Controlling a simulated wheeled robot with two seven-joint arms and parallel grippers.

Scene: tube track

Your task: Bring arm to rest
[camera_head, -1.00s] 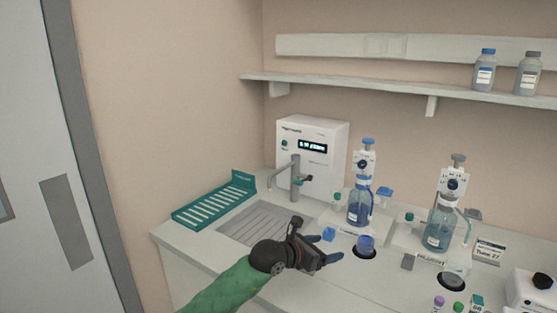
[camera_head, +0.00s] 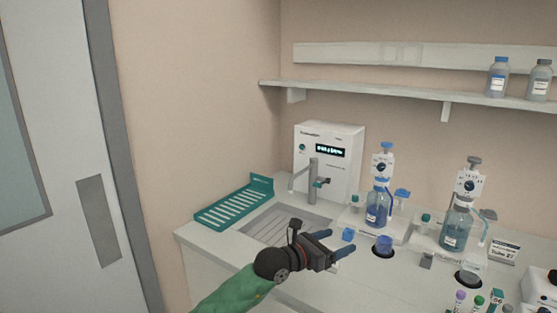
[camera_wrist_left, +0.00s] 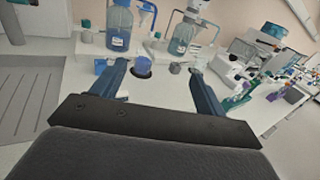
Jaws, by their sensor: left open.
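My left gripper (camera_head: 336,244) is open and empty. It reaches in from the bottom of the head view on a green-sleeved arm and hovers over the counter, in front of the sink grate. Its two blue fingers are spread wide in the left wrist view (camera_wrist_left: 160,88), with bare counter between them. A blue-topped small container (camera_head: 383,243) sits in a dark round recess just beyond the fingertips and apart from them. A small blue cube-like cap (camera_head: 348,234) lies beside it. My right gripper does not show.
A sink grate (camera_head: 285,226) and a green rack (camera_head: 235,203) lie to the left. A white water unit (camera_head: 330,160) and two dispenser bottles, one with a blue top (camera_head: 378,208) and one with a grey top (camera_head: 457,228), stand behind. Capped tubes (camera_head: 478,302) are at lower right.

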